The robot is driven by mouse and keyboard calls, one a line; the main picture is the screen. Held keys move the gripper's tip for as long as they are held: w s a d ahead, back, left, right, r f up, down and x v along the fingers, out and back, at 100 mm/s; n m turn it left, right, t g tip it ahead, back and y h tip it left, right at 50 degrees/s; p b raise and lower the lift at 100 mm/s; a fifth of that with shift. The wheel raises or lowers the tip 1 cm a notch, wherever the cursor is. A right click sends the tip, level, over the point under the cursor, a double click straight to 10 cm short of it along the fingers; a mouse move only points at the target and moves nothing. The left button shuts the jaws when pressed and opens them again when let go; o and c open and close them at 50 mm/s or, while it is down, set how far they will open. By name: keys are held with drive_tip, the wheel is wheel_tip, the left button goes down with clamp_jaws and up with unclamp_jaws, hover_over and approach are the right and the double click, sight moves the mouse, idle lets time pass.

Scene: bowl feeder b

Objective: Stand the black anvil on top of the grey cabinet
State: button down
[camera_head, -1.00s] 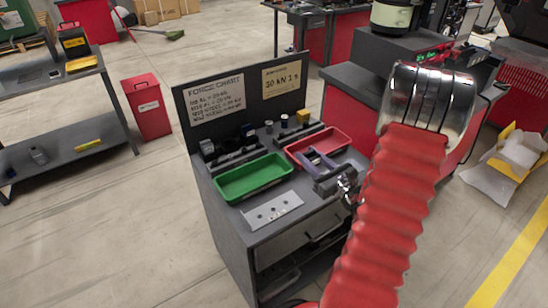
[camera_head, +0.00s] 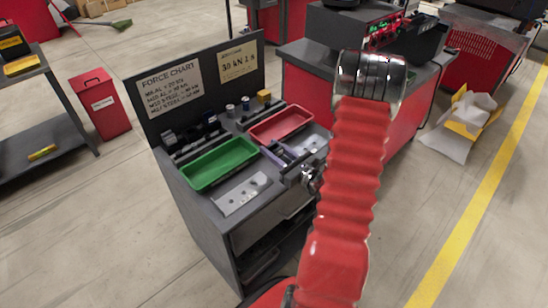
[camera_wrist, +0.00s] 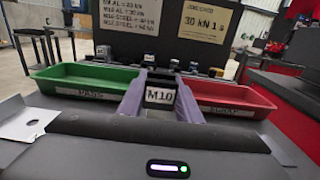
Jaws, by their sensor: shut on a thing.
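My gripper (camera_head: 283,154) has purple-grey fingers that reach in over the top of the grey cabinet (camera_head: 200,212), between the green and red trays. In the wrist view the fingers (camera_wrist: 160,96) are shut on a small block with a pale M10 label (camera_wrist: 159,94), which fills the gap between them. Most of this block is hidden, so I cannot tell whether it is the black anvil. In the head view the block is too small to make out. I cannot tell whether it touches the cabinet top.
The green tray (camera_head: 219,163) and red tray (camera_head: 281,125) lie on the cabinet top, with a drilled metal plate (camera_head: 242,193) in front. Small parts line the foot of the dark sign board (camera_head: 200,78). A red bin (camera_head: 101,104) stands left. Floor is clear in front.

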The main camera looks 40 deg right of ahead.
idle(0.3)
drive_tip(key=shift+f, duration=2.15)
drive_tip(key=shift+f, duration=0.1)
drive_tip(key=c, duration=1.6)
unclamp_jaws()
drive_tip(key=shift+o, duration=0.2)
drive_tip(key=shift+s, duration=0.1)
drive_tip(key=s, duration=1.1)
drive_tip(key=shift+s+d, duration=0.15)
drive_tip(key=shift+s, duration=0.25)
